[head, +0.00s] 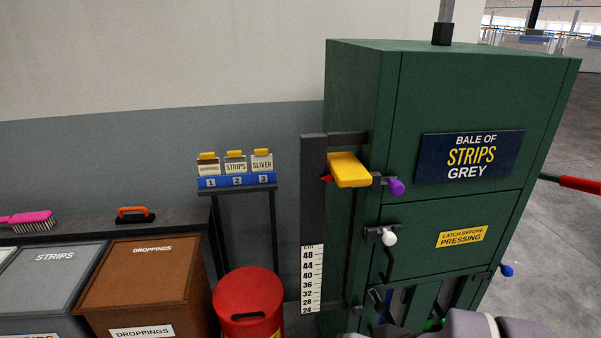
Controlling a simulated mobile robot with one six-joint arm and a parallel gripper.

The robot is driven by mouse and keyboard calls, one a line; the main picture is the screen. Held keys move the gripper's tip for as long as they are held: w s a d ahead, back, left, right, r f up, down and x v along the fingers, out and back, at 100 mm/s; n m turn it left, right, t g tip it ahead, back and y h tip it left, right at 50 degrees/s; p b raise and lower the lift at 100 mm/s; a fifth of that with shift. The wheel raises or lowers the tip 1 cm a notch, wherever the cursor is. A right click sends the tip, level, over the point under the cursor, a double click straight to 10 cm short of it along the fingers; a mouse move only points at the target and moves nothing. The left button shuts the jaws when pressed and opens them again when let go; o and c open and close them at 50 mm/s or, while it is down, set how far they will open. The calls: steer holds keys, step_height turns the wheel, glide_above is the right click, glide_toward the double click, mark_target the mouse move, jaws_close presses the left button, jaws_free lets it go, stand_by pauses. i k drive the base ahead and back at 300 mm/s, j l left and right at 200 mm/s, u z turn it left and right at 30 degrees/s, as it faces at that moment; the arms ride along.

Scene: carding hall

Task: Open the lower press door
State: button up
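The green press (360,80) stands at the right, with a sign reading BALE OF STRIPS GREY. Below the sign, a lower door panel (440,268) carries a yellow LATCH BEFORE PRESSING label (461,236) and looks shut, flush with the front. A white-knobbed handle (389,237) sits at its left edge, with a dark lever hanging below it. A purple knob (396,187) is higher up on the left edge. Grey links of my arm cross the bottom edge, in front of the press's lowest part. My gripper is not in view.
A yellow block (349,170) juts out beside the press above a height scale (312,280). A red bin (248,304) and a brown DROPPINGS bin (145,280) stand left. A blue knob (506,271) and a red-gripped bar (580,184) project right. Open floor lies beyond.

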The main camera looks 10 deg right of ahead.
mark_target(426, 288)
steer(key=z, duration=1)
steer(key=i+u, duration=0.1)
steer(key=u, duration=0.4)
